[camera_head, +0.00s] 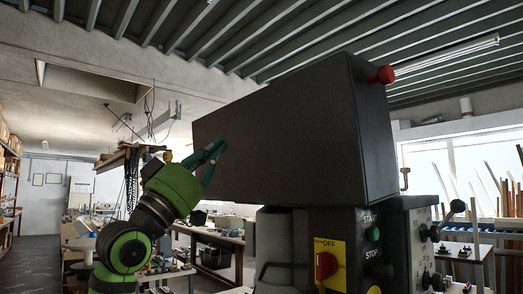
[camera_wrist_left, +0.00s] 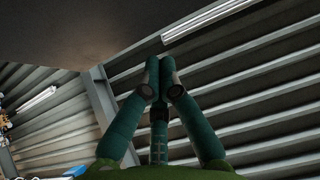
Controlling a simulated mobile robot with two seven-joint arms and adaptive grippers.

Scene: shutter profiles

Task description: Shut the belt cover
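The belt cover (camera_head: 290,135) is a large dark grey box with a red knob (camera_head: 381,75) at its upper right corner. It sits on top of the machine, and its left part juts out past the machine body (camera_head: 283,235). I cannot tell its exact tilt. My left gripper (camera_head: 221,147) has green fingers and is at the left part of the cover's large side face. Its fingertips meet in the left wrist view (camera_wrist_left: 160,72), with nothing seen between them. I cannot tell whether they touch the cover. The dark surface at the wrist view's upper left looks like the cover. My right gripper is not in view.
The machine front carries a red switch on a yellow plate (camera_head: 328,265), start and stop buttons (camera_head: 373,234) and levers (camera_head: 447,222) on the right. Workbenches (camera_head: 212,236) stand behind on the left. A window and upright rods (camera_head: 485,180) are at the right. Open air lies above the cover.

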